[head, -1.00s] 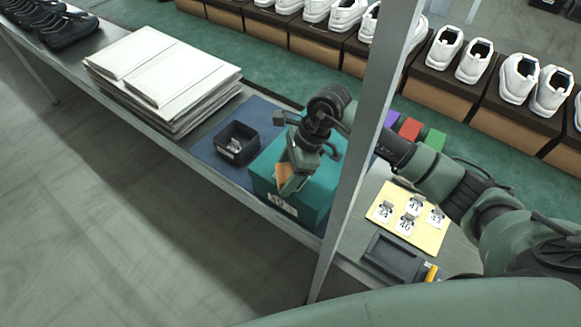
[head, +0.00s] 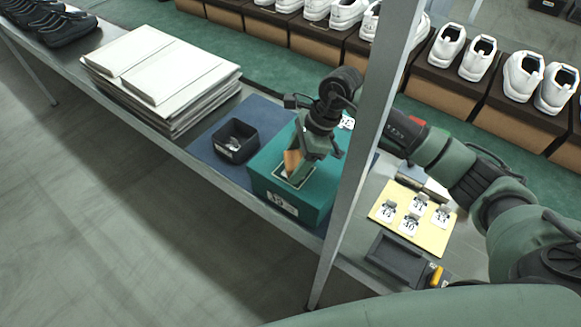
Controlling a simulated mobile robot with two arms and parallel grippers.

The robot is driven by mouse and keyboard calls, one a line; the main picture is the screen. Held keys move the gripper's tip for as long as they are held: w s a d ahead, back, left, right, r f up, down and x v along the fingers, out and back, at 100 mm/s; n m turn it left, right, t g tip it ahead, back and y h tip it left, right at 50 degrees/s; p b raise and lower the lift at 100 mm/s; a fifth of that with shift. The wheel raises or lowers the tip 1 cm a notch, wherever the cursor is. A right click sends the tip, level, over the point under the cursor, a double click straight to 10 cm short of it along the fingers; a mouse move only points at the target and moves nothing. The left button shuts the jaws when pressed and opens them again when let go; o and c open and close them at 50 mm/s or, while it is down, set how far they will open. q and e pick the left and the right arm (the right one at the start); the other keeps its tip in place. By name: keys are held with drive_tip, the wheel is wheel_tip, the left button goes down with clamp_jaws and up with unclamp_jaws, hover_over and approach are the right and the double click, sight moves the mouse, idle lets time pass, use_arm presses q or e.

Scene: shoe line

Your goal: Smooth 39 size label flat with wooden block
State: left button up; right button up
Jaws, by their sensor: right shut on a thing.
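The teal shoe box (head: 322,200) stands on a blue mat on the bench. A white size label (head: 282,204) is on its front side near the lower edge; its number is too small to read surely. My right gripper (head: 299,164) is shut on the tan wooden block (head: 291,160) and holds it low at the box's top, near the front left. A pale outlined rectangle shows on the top around the block. I cannot tell whether the block touches the surface. My left gripper is not in view.
A black bin (head: 249,154) with small items stands left of the box, beside a stack of white sheets (head: 165,75). A grey post (head: 362,150) rises right of the box. A yellow board (head: 433,238) with numbered tags and a dark device (head: 394,258) lie right of it.

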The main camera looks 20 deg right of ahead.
drive_tip(key=shift+r+p, duration=1.6)
drive_tip(key=shift+r, duration=1.4)
drive_tip(key=shift+r, duration=0.1)
drive_tip(key=shift+r+p, duration=0.8)
drive_tip(key=shift+r, duration=0.65)
drive_tip(key=shift+f, duration=0.1)
